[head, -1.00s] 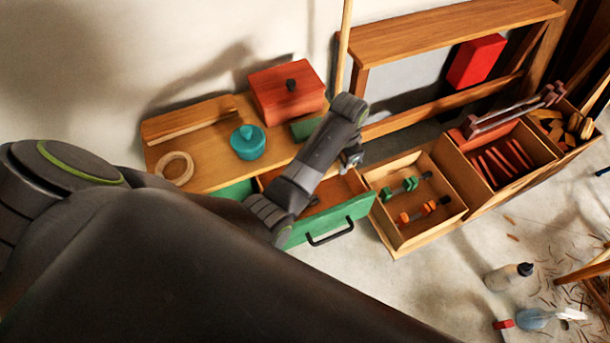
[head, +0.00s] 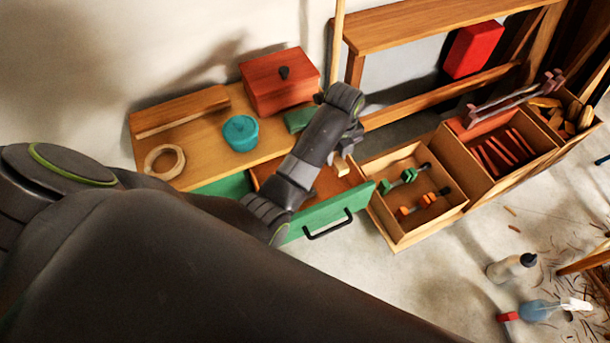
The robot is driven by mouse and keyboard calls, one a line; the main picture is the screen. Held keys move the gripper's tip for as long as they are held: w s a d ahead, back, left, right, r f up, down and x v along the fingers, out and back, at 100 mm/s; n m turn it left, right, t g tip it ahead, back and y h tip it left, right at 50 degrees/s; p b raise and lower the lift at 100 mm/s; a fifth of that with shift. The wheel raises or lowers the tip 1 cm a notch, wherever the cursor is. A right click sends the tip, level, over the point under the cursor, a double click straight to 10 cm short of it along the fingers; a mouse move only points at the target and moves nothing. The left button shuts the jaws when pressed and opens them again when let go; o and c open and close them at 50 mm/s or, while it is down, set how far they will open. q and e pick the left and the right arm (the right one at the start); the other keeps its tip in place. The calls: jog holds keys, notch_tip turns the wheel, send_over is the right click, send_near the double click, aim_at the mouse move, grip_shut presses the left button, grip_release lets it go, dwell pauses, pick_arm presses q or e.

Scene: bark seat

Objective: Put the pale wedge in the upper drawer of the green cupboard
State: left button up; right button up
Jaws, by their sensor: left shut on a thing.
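The green cupboard has a wooden top (head: 196,142) and its upper drawer (head: 322,212) is pulled open, with a black handle on the green front. My left arm reaches across the open drawer. My left gripper (head: 344,152) is over the drawer's right part, shut on the pale wedge (head: 341,166), which shows as a small pale piece below the jaws. I cannot tell whether the wedge touches the drawer's floor. The arm hides part of the drawer's inside. My right gripper is not in view.
On the cupboard top are a red box (head: 280,84), a teal pot (head: 241,134), a tape ring (head: 165,161) and a green block (head: 299,119). A wooden tray with clamps (head: 414,229) stands right of the drawer. Bottles (head: 510,267) lie or stand on the floor.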

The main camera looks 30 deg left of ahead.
pick_arm(q)
jog(key=b, duration=0.3)
send_over(330, 193)
notch_tip(330, 193, down, 13)
jog(key=shift+s+r, duration=0.1)
jog(key=shift+f+b, duration=0.35)
jog(key=shift+f, duration=0.2)
notch_tip(330, 193, down, 3)
jog(key=shift+b, duration=0.6)
jog(key=shift+f, duration=0.45)
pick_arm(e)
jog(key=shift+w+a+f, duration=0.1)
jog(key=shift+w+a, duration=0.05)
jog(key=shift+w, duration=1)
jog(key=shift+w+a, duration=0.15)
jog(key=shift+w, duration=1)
pick_arm(q)
jog(key=shift+f, duration=0.2)
jog(key=o, duration=0.7)
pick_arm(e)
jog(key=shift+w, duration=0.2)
pick_arm(q)
jog(key=shift+r, duration=0.1)
